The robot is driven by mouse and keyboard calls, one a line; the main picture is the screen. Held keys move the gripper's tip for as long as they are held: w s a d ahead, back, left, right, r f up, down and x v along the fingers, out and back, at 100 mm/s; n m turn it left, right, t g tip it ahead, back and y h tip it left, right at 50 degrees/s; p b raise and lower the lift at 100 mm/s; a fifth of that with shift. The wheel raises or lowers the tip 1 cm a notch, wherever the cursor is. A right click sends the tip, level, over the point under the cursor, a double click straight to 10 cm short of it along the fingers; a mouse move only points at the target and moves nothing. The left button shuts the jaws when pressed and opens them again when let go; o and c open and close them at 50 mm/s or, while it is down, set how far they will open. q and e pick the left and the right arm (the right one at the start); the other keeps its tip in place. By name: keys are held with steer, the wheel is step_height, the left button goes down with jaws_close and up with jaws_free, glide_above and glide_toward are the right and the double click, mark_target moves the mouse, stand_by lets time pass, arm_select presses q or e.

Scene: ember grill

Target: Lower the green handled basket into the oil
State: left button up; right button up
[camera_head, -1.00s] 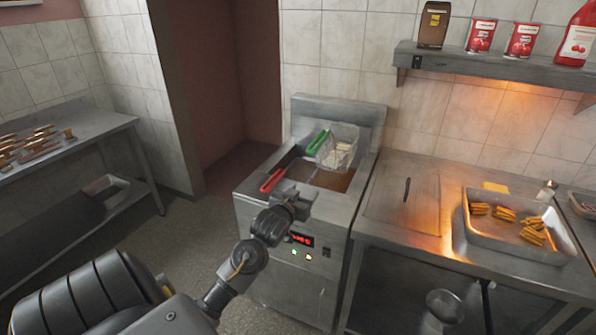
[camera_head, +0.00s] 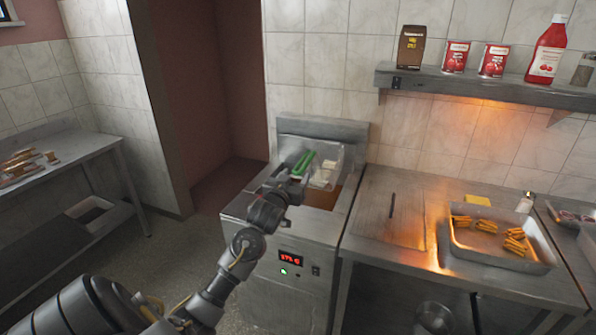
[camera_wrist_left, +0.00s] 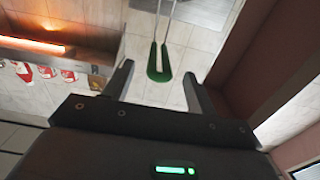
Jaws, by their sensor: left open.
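The green handled basket (camera_head: 326,172) is a wire basket with pale food in it, at the back of the fryer (camera_head: 297,238). Its green handle (camera_head: 303,163) points toward my left gripper (camera_head: 290,190). In the left wrist view the green handle (camera_wrist_left: 158,62) lies between the two spread fingers of my left gripper (camera_wrist_left: 160,80), beyond their tips. The gripper is open and holds nothing. Brown oil (camera_head: 322,199) shows beside and in front of the basket. The red handle is hidden behind my left arm. My right gripper is out of view.
A metal counter (camera_head: 385,212) with a tray (camera_head: 492,253) of golden food stands right of the fryer. A shelf (camera_head: 480,86) with cans and bottles hangs above. A metal table (camera_head: 62,180) is at the left. Open floor lies between it and the fryer.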

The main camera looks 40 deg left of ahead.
arm_select(q)
steer(key=x, duration=0.3)
steer(key=shift+p, duration=0.3)
